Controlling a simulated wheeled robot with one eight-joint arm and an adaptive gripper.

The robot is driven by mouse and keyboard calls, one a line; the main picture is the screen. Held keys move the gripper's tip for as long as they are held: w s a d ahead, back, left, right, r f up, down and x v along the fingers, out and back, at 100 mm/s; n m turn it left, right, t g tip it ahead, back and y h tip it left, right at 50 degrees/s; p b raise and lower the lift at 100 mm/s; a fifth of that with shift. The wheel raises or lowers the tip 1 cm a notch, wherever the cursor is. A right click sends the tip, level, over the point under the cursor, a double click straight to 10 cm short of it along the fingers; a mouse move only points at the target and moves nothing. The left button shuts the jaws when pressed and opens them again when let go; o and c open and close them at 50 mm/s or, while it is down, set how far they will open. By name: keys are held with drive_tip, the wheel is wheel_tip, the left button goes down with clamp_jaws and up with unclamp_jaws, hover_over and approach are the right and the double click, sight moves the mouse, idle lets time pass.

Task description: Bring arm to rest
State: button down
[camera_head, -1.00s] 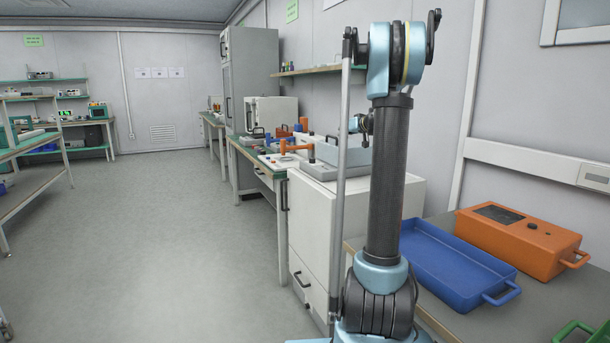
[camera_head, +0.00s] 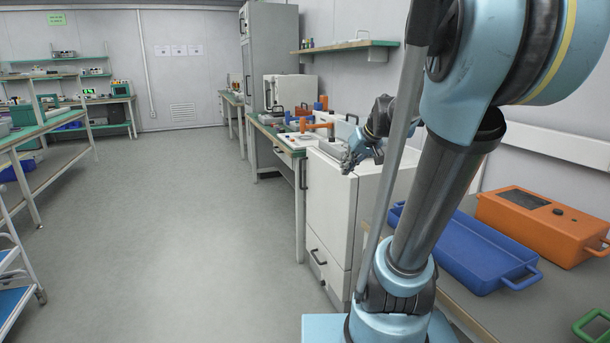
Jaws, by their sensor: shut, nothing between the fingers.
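My gripper (camera_head: 350,160) shows small in the head view, at the end of my bent arm. It appears over the front edge of the white cabinet top and points down and to the left. Its fingers are shut with nothing held. My arm's upper links fill the right part of the view and lean toward the camera at the upper right. Part of the wrist is hidden behind the thin rod along my arm.
The white cabinet (camera_head: 330,210) stands behind my arm. A blue tray (camera_head: 470,250) and an orange case (camera_head: 540,225) lie on the grey table at right. A green-topped bench (camera_head: 275,140) stands beyond. The floor (camera_head: 190,240) at left is clear.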

drive_tip(key=s+d+f+m+g+h, duration=0.1)
drive_tip(key=s+d+f+g+h, duration=0.1)
drive_tip(key=s+f, duration=0.6)
drive_tip(key=s+d+f+m+g+h, duration=0.1)
drive_tip(key=s+f, duration=0.7)
drive_tip(key=s, duration=0.8)
drive_tip(key=shift+d+f+g+h, duration=0.2)
drive_tip(key=shift+d+g+h, duration=0.2)
drive_tip(key=shift+d+h, duration=0.5)
drive_tip(key=shift+d, duration=0.2)
drive_tip(key=shift+w+f, duration=0.2)
drive_tip(key=shift+w, duration=0.2)
